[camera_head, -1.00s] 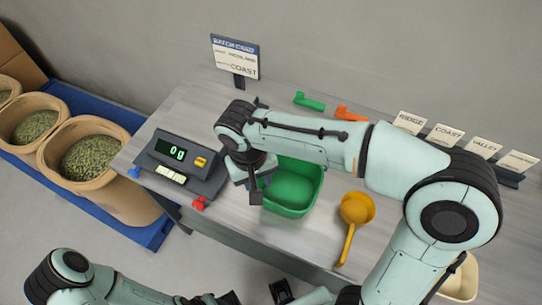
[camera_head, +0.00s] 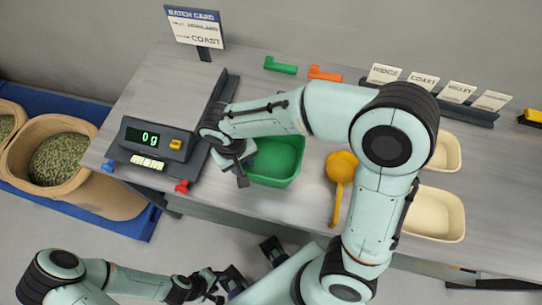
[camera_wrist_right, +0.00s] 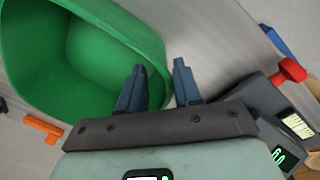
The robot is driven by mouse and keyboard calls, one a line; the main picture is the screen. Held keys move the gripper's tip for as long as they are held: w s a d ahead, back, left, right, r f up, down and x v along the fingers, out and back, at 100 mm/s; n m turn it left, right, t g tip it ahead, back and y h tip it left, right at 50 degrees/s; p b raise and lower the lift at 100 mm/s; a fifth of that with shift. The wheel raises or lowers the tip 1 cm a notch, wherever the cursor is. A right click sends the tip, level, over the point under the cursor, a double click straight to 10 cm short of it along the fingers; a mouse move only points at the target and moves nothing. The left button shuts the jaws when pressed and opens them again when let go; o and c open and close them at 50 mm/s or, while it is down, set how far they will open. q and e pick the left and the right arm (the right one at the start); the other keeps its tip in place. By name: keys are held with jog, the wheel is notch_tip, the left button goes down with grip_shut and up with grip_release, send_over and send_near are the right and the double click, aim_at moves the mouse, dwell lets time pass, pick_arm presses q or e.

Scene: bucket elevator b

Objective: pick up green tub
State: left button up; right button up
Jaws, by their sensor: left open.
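The green tub (camera_head: 280,160) stands on the grey table, partly hidden behind my right arm. In the right wrist view the tub (camera_wrist_right: 85,45) fills the upper left, and its inside looks empty. My right gripper (camera_head: 243,178) is at the tub's left front corner. In the wrist view its fingers (camera_wrist_right: 158,82) are apart, with the tub's rim edge showing between them; one finger overlaps the tub and the other is outside it. I cannot tell whether they touch it. My left gripper (camera_head: 220,287) is open and empty, low in front of the table.
A scale (camera_head: 150,142) reading 0 g stands left of the tub. A yellow scoop (camera_head: 340,175) lies to its right, with cream tubs (camera_head: 437,215) beyond. Green (camera_head: 280,66) and orange (camera_head: 325,74) pieces lie behind. Sacks (camera_head: 85,195) stand on the floor at left.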

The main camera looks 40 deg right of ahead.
jog(key=shift+d+f, duration=0.15)
jog(key=shift+f, duration=1.25)
grip_shut()
